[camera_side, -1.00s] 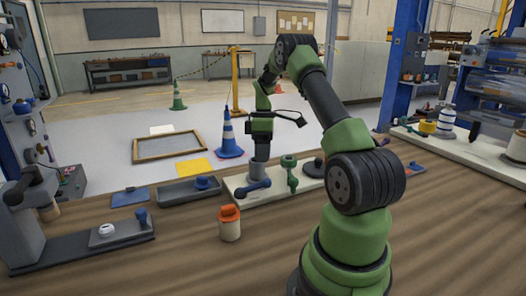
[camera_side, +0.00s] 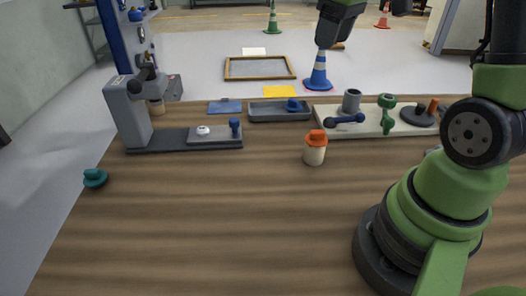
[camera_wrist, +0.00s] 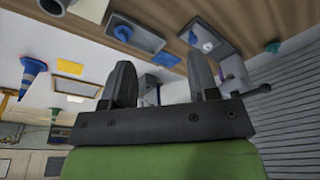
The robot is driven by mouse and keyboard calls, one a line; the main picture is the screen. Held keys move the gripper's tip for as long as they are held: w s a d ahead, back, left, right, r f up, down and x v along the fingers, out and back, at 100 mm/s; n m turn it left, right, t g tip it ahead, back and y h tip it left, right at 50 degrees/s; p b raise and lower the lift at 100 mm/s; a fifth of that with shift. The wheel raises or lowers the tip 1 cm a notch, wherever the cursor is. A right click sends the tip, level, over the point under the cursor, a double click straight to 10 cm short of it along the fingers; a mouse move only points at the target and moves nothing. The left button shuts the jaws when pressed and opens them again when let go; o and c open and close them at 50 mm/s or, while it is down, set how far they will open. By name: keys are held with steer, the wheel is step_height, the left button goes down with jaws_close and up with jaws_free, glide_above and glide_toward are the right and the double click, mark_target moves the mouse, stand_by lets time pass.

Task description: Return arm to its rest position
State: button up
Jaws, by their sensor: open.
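My gripper (camera_wrist: 161,76) shows in the camera_wrist view with its two dark fingers apart and nothing between them. In the camera_side view, a dark and green end part of my arm (camera_side: 338,20) hangs at the top edge, high above the bench. Its fingers cannot be made out there, and the upper arm is cut off by the frame. My green arm base stands on the wooden bench (camera_side: 230,225) at the right. The wrist picture looks upside down, with the bench along its top.
An orange-capped jar (camera_side: 315,150) stands mid-bench. Behind it are a grey tray (camera_side: 270,116) and a pale board (camera_side: 368,127) with several fittings. A grey press-like stand (camera_side: 128,115) is at left, with a teal knob (camera_side: 95,178) nearby. The front left bench is clear.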

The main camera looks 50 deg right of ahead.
steer(key=s+a+r+m+t+y, duration=0.1)
steer(key=s+a+r+m+t, duration=0.1)
steer(key=s+a, duration=0.4)
steer(key=s+a+r+m+t, duration=0.2)
steer(key=s+a, duration=0.4)
steer(key=a, duration=0.4)
steer(key=shift+s+a+t+y, duration=0.3)
steer(key=shift+t+y, duration=0.1)
steer(key=shift+t, duration=0.1)
